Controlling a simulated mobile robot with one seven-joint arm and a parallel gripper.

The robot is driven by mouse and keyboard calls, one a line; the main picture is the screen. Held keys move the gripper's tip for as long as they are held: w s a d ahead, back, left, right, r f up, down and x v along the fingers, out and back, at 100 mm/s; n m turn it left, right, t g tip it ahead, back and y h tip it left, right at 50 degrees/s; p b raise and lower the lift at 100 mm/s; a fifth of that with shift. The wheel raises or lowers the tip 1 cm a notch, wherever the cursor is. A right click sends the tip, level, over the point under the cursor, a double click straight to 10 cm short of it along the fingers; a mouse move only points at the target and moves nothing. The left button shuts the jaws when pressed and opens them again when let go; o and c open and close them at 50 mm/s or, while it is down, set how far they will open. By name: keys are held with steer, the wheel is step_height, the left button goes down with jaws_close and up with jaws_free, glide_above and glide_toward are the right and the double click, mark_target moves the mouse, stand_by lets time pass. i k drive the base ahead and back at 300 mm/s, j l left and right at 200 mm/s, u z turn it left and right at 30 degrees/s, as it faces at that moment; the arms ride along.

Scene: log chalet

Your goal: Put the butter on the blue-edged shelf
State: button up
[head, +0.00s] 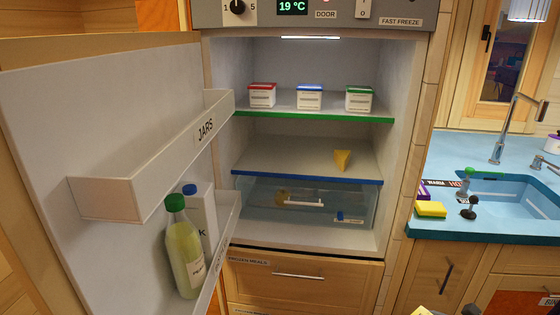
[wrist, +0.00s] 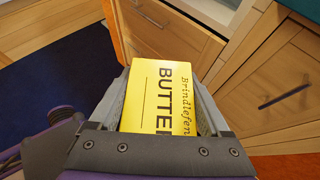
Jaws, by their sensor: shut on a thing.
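The butter (wrist: 160,95) is a yellow block with dark lettering, seen in the wrist view. My gripper (wrist: 164,84) is shut on it, one finger on each side. The blue-edged shelf (head: 290,173) is inside the open fridge in the head view, below the green-edged shelf. A yellow cheese wedge (head: 342,160) stands on its right half; its left and middle are bare. In the head view, a small yellow bit shows at the bottom edge, right of the fridge; I cannot tell whether it is the butter.
The fridge door (head: 90,130) stands open at the left with a jar rack (head: 150,170) and bottles. Three tubs stand on the green-edged shelf (head: 310,115). A clear drawer (head: 260,212) is under the blue-edged shelf. A blue counter with a sink (head: 500,190) is at right.

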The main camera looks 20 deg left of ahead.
mark_target(300, 159)
steer(key=u, duration=1.15)
